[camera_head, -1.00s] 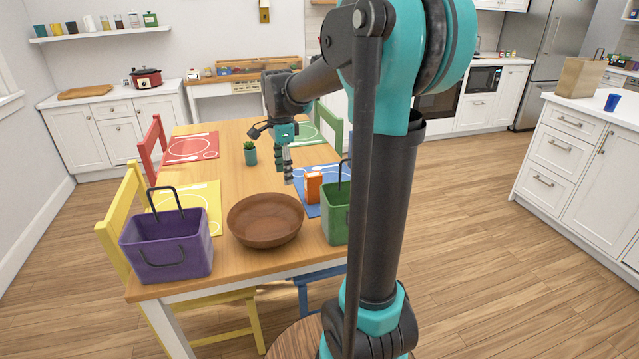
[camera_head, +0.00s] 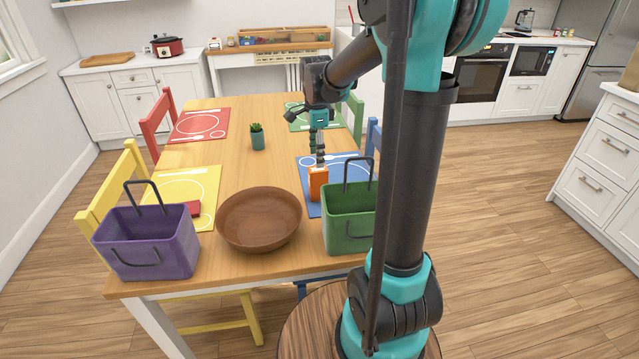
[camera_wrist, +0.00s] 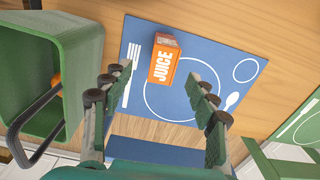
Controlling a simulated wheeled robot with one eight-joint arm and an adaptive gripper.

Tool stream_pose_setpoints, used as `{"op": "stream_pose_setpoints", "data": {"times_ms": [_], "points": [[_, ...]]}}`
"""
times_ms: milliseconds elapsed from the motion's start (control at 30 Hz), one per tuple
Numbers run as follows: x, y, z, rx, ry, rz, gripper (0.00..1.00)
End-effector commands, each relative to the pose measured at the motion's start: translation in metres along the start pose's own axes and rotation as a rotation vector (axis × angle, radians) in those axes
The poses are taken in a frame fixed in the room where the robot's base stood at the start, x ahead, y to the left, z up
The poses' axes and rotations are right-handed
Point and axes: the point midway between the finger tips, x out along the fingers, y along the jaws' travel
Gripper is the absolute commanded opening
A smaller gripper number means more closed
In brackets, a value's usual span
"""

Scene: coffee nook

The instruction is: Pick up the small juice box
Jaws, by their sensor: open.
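The small orange juice box (camera_head: 318,184) stands on the blue placemat (camera_head: 338,169), just behind the green basket. In the wrist view the juice box (camera_wrist: 163,62), with "JUICE" on its side, lies ahead of the fingertips, between their lines and nearer the left finger. My gripper (camera_head: 318,157) points down above and just behind the box in the head view. Its two fingers (camera_wrist: 163,80) are spread wide apart with nothing between them in the wrist view. I cannot tell how far above the box the fingertips are.
The green basket (camera_head: 347,232) stands close to the box, its raised handle near my gripper. A wooden bowl (camera_head: 258,245), a purple basket (camera_head: 150,262) and a potted plant (camera_head: 257,141) are on the table. The table's middle is clear.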

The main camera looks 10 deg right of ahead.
Motion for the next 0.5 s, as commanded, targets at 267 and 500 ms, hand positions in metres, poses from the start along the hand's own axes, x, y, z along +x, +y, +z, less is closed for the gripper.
{"op": "stream_pose_setpoints", "data": {"times_ms": [267, 500], "points": [[0.05, -0.001, 0.0, 0.0, 0.0, 0.0, 0.59], [0.066, -0.001, -0.001, 0.0, 0.0, 0.0, 0.59]]}}
